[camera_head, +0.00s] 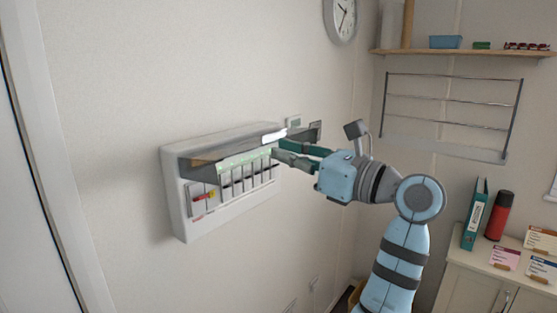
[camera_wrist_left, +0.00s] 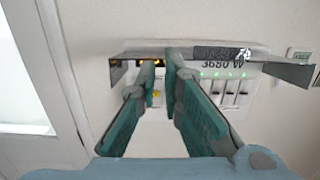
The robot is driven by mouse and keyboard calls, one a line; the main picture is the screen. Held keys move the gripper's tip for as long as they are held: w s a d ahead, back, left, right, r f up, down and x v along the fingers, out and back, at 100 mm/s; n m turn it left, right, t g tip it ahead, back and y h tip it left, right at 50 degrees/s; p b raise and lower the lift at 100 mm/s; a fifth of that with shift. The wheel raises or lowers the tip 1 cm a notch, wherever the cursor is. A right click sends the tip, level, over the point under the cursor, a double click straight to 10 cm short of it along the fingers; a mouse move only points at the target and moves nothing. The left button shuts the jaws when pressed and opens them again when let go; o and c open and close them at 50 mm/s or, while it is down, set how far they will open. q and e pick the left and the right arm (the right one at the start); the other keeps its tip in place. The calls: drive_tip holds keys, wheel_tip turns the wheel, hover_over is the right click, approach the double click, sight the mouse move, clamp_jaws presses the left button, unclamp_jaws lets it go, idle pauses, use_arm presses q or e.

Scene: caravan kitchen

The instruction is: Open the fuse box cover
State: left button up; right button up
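The fuse box (camera_head: 183,221) is a white case on the wall, left of centre in the head view. Its dark see-through cover (camera_head: 203,167) is tilted outward from the top edge, and the switches below it show uncovered. The cover also spans the upper part of the left wrist view (camera_wrist_left: 289,70). My left gripper (camera_head: 275,148) is at the right part of the box, by the cover. Its two fingers are apart with a narrow gap, also seen in the left wrist view (camera_wrist_left: 163,66). Exact contact with the cover cannot be told. My right gripper is not in view.
A small wall panel (camera_head: 294,121) is behind the right end of the cover. A clock (camera_head: 342,18), a shelf (camera_head: 460,52) and a wire rack (camera_head: 450,101) are on the walls. A cabinet (camera_head: 470,280) with a binder (camera_head: 475,214) and red flask (camera_head: 498,217) stands right.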

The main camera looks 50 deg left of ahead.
use_arm(q)
drive_tip(key=o, duration=0.3)
drive_tip(key=r+n+b, duration=0.1)
drive_tip(key=b, duration=0.1)
drive_tip(key=shift+s+d+b, duration=0.15)
drive_tip(key=shift+s+b, duration=0.25)
drive_tip(key=shift+o, duration=1)
drive_tip(key=n+t+b, duration=0.2)
drive_tip(key=w+n+h+b, duration=0.1)
drive_tip(key=shift+r+t, duration=0.3)
drive_tip(key=shift+t, duration=0.1)
drive_tip(key=n+t+h, duration=0.2)
drive_tip(key=n+t, duration=0.2)
drive_tip(key=n, duration=0.6)
approach(275, 136)
drive_tip(key=p+x, duration=0.2)
drive_tip(key=x, duration=0.8)
drive_tip(key=shift+a+p, duration=0.2)
drive_tip(key=shift+p, duration=0.15)
drive_tip(key=shift+d, duration=0.1)
drive_tip(key=shift+c, duration=0.6)
clamp_jaws()
